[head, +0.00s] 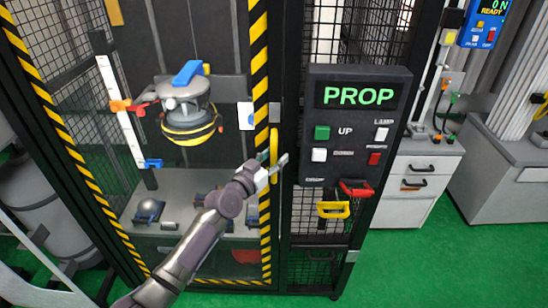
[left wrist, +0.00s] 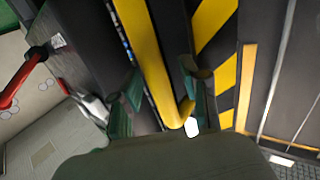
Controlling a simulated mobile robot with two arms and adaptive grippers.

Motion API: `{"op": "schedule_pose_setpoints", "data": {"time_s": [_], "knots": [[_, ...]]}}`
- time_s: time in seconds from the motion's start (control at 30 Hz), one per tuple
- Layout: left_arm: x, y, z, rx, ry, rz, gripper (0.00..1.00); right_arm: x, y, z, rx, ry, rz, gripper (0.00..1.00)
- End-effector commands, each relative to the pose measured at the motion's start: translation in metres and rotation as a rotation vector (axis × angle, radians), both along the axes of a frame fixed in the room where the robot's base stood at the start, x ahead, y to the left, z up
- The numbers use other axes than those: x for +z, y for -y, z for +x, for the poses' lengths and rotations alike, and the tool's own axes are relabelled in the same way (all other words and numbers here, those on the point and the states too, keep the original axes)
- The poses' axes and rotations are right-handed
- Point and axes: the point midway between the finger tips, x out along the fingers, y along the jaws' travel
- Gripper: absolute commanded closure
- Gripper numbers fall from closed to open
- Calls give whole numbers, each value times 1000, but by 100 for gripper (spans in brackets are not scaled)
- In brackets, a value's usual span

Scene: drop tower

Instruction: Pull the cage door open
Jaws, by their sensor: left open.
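The cage door (head: 265,88) has a black frame with yellow-black stripes and looks shut in the head view. Its upright yellow handle (head: 273,148) is on the right side of the door. My left gripper (head: 274,167) is at the lower part of this handle. In the left wrist view, the yellow handle (left wrist: 147,55) runs between the open fingers of the left gripper (left wrist: 163,95), with its lower end close to the palm. The fingers are not closed on it. Whether either finger touches the handle I cannot tell. My right gripper is not in view.
Right of the door is a control panel (head: 357,75) reading PROP, with a red handle (head: 356,188) and a yellow handle (head: 333,210) below. Inside the cage hangs a yellow-black drop weight (head: 190,128). A white cabinet (head: 413,205) stands at the right. Green floor (head: 440,265) lies clear in front.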

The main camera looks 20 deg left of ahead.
Motion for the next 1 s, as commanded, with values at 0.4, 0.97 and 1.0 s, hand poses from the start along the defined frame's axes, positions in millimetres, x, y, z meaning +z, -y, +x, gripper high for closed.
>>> {"op": "schedule_pose_setpoints", "data": {"time_s": [0.4,0.97,1.0], "knots": [[0,0,0,0,-1,0,93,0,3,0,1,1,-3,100],[-3,2,-8,-16,-1,2,100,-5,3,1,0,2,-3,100],[-4,3,-12,-23,-2,3,100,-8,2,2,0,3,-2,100]]}}
